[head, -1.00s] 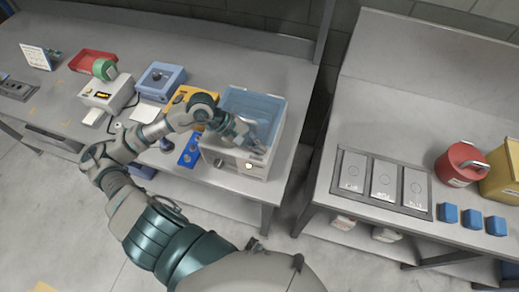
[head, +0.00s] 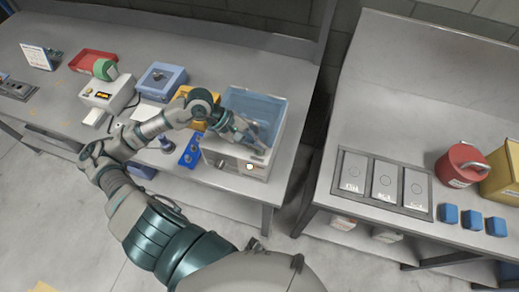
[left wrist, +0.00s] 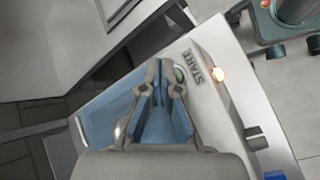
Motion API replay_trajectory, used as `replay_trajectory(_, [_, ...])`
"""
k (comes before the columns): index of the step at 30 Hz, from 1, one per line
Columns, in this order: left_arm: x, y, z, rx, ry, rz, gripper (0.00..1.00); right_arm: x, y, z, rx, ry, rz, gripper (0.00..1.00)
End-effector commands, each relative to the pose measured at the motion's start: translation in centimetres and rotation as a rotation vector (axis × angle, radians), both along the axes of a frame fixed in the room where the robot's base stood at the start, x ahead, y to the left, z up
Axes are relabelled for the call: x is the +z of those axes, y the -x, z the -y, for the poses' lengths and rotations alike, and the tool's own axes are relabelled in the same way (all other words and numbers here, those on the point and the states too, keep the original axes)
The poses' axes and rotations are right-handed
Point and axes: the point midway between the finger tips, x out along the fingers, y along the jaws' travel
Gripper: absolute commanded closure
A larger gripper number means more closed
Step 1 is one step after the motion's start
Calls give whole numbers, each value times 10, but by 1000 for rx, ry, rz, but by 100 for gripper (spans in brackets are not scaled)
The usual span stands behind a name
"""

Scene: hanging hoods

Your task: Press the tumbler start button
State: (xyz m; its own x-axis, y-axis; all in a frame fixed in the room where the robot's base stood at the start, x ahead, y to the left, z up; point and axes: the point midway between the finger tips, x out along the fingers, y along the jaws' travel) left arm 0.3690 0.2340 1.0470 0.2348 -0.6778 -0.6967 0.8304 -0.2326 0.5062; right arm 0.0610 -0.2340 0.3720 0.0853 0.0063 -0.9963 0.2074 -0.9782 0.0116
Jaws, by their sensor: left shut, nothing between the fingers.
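The tumbler is a pale box (head: 222,163) with a see-through blue lid (head: 262,101), at the right end of the left bench. In the left wrist view, its top panel carries a START label (left wrist: 195,72). A green round button (left wrist: 180,73) sits beside the label, partly hidden by a fingertip. My right gripper is not in view.
A blue rack (head: 190,152) and a yellow item (head: 184,94) stand left of the tumbler. A white device (head: 108,94), a blue device (head: 162,78) and a red tray (head: 92,59) are further left. A gap separates the right bench (head: 395,120).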

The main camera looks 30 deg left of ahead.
Motion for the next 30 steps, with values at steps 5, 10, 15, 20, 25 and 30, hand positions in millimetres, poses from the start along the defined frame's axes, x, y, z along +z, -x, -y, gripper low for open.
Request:
replay_trajectory(5, [5,0,0,1,1,1,100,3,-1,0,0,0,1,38])
replay_trajectory(10, [22,0,0,0,0,3,100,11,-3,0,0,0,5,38])
replay_trajectory(15, [39,0,0,-1,-1,4,100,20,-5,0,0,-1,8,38])
replay_trajectory(20, [51,0,0,0,1,2,100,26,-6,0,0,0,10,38])
replay_trajectory(25, [50,0,0,1,0,-1,100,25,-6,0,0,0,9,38])
replay_trajectory(30, [50,0,0,1,0,-1,100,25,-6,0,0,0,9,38])
